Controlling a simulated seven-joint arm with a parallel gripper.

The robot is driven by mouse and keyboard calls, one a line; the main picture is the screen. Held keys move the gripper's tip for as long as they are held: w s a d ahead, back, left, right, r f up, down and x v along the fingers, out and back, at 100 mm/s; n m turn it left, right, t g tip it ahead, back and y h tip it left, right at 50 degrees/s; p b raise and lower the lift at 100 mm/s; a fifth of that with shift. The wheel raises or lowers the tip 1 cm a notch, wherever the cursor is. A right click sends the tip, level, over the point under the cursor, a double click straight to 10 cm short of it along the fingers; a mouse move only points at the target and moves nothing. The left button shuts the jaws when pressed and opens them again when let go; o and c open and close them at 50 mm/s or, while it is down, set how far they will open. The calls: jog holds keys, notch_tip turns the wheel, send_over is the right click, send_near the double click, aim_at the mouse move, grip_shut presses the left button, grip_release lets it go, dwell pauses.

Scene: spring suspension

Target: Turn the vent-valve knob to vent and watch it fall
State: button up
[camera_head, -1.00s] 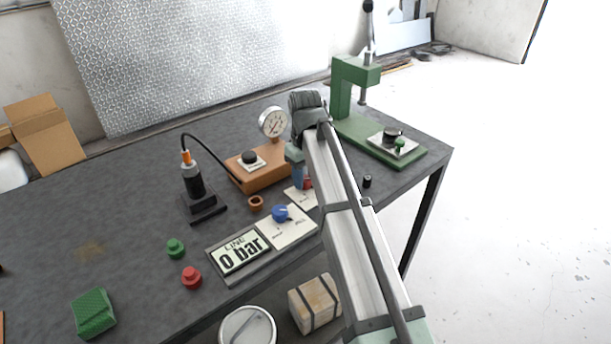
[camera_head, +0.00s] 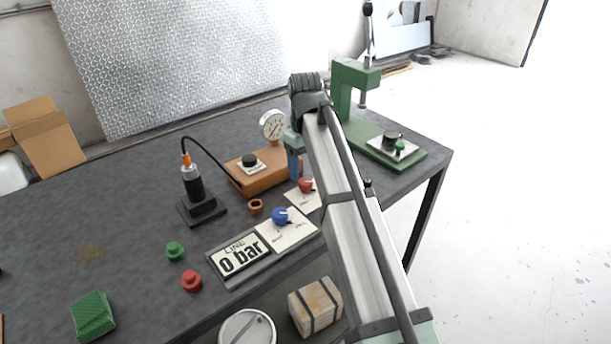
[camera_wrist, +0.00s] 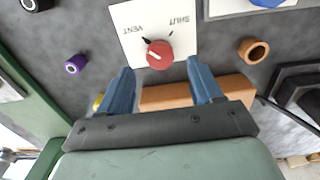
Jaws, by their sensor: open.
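A red vent-valve knob (camera_head: 306,185) sits on a white plate near the table's front right. In the wrist view the red knob (camera_wrist: 159,54) shows a pale pointer line toward the upper left, on the VENT side of the white plate (camera_wrist: 125,17) marked VENT and SHUT. My gripper (camera_wrist: 157,72) is open, its two blue fingers apart, with the knob showing between and beyond the fingertips. I cannot tell any contact with the knob. In the head view my gripper (camera_head: 294,176) is just behind the knob.
A blue knob (camera_head: 281,215) is on the plate beside the display. An orange block (camera_head: 270,178) with a round gauge (camera_head: 272,125) stands behind. A green press (camera_head: 375,142) stands to the right. A brown ring (camera_head: 256,206) and a black cylinder (camera_head: 191,190) are to the left.

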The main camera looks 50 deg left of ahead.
aim_at(305, 181)
notch_tip(305, 181, up, 9)
dwell(0.4)
dwell(0.4)
